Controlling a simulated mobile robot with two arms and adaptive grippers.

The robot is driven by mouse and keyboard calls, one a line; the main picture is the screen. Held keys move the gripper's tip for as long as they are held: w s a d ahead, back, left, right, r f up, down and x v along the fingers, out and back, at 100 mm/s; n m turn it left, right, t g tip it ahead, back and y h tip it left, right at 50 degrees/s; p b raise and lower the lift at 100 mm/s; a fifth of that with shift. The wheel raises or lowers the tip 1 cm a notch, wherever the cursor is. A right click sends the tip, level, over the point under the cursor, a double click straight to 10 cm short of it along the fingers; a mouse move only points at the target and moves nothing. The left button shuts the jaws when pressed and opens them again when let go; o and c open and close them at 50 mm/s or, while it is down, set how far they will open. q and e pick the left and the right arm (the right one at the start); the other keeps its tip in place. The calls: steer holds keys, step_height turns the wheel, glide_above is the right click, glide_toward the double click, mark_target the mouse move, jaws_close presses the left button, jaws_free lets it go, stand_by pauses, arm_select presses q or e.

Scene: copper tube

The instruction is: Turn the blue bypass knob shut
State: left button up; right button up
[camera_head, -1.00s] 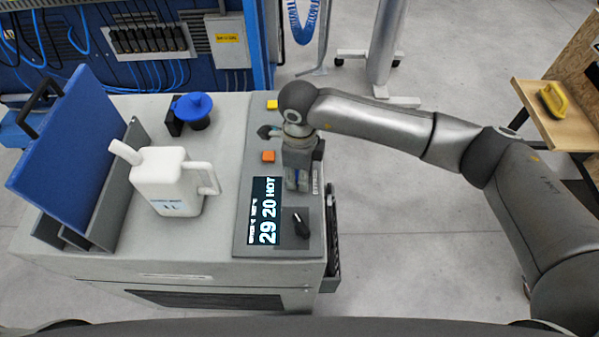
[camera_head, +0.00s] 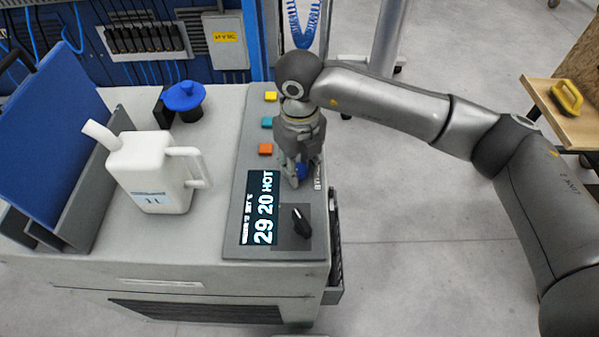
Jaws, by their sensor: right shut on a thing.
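The blue bypass knob (camera_head: 302,171) is on the control panel, just above the display's right end, and is mostly hidden by my right gripper. My right gripper (camera_head: 299,178) points down over the panel with its fingers closed around the knob. The knob's exact angle is hard to tell. My left gripper is not in view.
A black knob (camera_head: 302,222) sits beside the lit display (camera_head: 260,208) reading 29, 20 and HOT. Yellow (camera_head: 270,96), teal (camera_head: 267,122) and orange (camera_head: 265,149) buttons line the panel. A white jug (camera_head: 150,175) and a blue cap (camera_head: 184,97) stand on the machine top.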

mark_target(299, 168)
steer(key=m+b, duration=0.1)
steer(key=m, duration=0.1)
steer(key=m+b, duration=0.2)
steer(key=shift+f+m, duration=0.2)
steer(key=shift+m, duration=0.1)
steer(key=shift+r+m+b, duration=0.15)
steer(key=shift+m+b, duration=1.25)
steer(key=shift+m, duration=0.6)
steer(key=o, duration=1)
steer(key=shift+r, duration=0.1)
step_height(299, 168, up, 12)
steer(key=shift+f, duration=0.1)
